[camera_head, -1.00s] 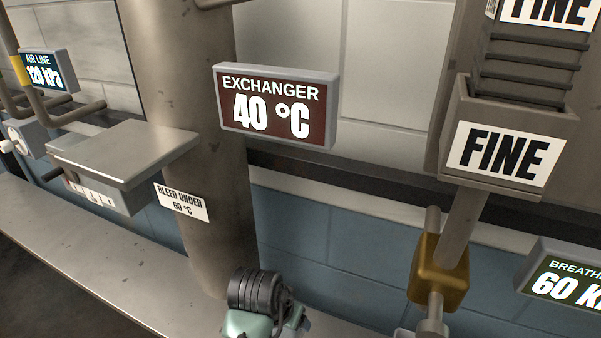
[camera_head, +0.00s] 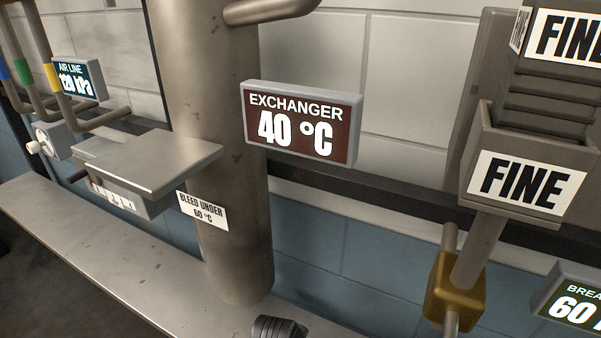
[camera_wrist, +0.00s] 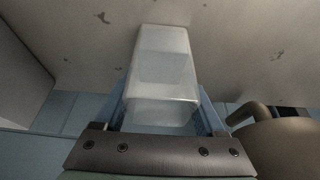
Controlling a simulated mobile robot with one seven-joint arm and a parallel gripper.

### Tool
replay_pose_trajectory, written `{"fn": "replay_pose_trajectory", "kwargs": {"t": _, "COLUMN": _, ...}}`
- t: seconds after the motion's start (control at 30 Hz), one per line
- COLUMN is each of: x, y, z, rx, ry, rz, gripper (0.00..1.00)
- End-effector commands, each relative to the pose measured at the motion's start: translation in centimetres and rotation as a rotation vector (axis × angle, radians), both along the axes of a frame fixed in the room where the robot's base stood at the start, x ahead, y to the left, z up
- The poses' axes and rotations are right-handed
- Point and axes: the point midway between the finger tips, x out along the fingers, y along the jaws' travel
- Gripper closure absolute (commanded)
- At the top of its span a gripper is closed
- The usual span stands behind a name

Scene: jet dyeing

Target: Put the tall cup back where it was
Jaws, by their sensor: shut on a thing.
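A clear, frosted tall cup (camera_wrist: 165,68) stands out in the middle of the wrist view. My gripper (camera_wrist: 163,108) is shut on it, with blue fingers along both sides of the cup. The cup's far end reaches beyond the fingers, in front of or against a grey speckled surface (camera_wrist: 240,45); I cannot tell whether they touch.
A steel ledge (camera_head: 75,252) runs along the wall, with free room at left. A flat-topped box (camera_head: 150,160) stands out beside a thick upright pipe (camera_head: 205,90). The exchanger display (camera_head: 300,125) reads 40 °C. A FINE holder (camera_head: 525,185) and brass block (camera_head: 455,287) are at right.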

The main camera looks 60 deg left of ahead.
Motion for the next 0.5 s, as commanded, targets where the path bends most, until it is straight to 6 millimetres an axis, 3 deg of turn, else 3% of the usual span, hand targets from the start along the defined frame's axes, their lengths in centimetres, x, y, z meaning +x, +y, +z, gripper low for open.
{"fn": "replay_pose_trajectory", "kwargs": {"t": 0.03, "x": -0.02, "y": -0.02, "z": -0.22, "rx": 0.0, "ry": 0.001, "rz": 0.0, "gripper": 0.26}}
{"fn": "replay_pose_trajectory", "kwargs": {"t": 0.2, "x": -0.02, "y": -0.01, "z": -0.13, "rx": 0.0, "ry": 0.001, "rz": 0.0, "gripper": 0.0}}
{"fn": "replay_pose_trajectory", "kwargs": {"t": 0.5, "x": 0.0, "y": 0.01, "z": 0.51, "rx": 0.0, "ry": -0.001, "rz": 0.0, "gripper": 0.0}}
